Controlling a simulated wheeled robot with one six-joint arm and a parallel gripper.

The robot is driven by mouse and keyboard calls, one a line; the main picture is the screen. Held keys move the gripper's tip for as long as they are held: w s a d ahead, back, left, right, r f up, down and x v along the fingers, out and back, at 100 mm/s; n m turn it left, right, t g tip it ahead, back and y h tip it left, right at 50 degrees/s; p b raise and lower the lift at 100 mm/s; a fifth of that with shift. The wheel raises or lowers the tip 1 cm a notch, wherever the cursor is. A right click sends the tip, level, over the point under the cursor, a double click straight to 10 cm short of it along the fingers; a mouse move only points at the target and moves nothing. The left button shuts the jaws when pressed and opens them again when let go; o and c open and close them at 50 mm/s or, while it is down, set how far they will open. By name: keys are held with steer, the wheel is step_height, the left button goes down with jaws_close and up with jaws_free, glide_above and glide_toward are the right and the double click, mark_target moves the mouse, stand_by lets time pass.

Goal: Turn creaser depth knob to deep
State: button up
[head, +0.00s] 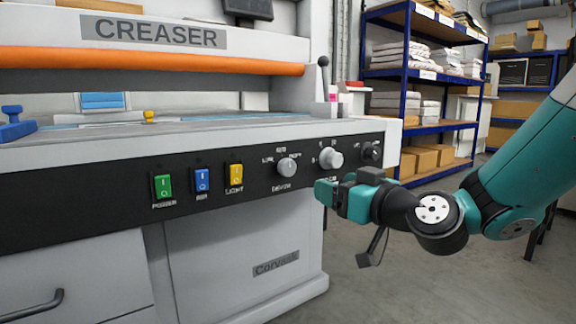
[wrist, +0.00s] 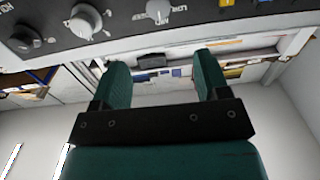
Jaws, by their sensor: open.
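The creaser's black front panel carries several controls. A silver knob (head: 287,167) sits right of the switches, with small markings around it. A second silver knob (head: 330,157) is further right, its lower label partly hidden by my gripper. A black knob (head: 371,151) is at the panel's right end. I cannot read which knob is marked depth. My gripper (head: 343,187) is open and empty, just below and in front of the second silver knob. In the wrist view the gripper (wrist: 160,62) has a clear gap between its fingers, and the knobs show along the top edge.
Green (head: 163,186), blue (head: 202,180) and yellow (head: 236,177) rocker switches sit left of the knobs. A lever (head: 323,76) stands on the creaser's right end. Blue shelving (head: 405,90) with boxes stands behind at right. The floor (head: 400,270) before the machine is clear.

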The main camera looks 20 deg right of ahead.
steer(key=p, duration=0.8)
glide_toward(290, 169)
steer(key=p+x, duration=0.9)
steer(key=shift+a+r, duration=0.15)
steer(key=shift+w+a+f+p, duration=0.1)
steer(key=shift+w+f+p, duration=0.15)
steer(key=shift+w, duration=0.25)
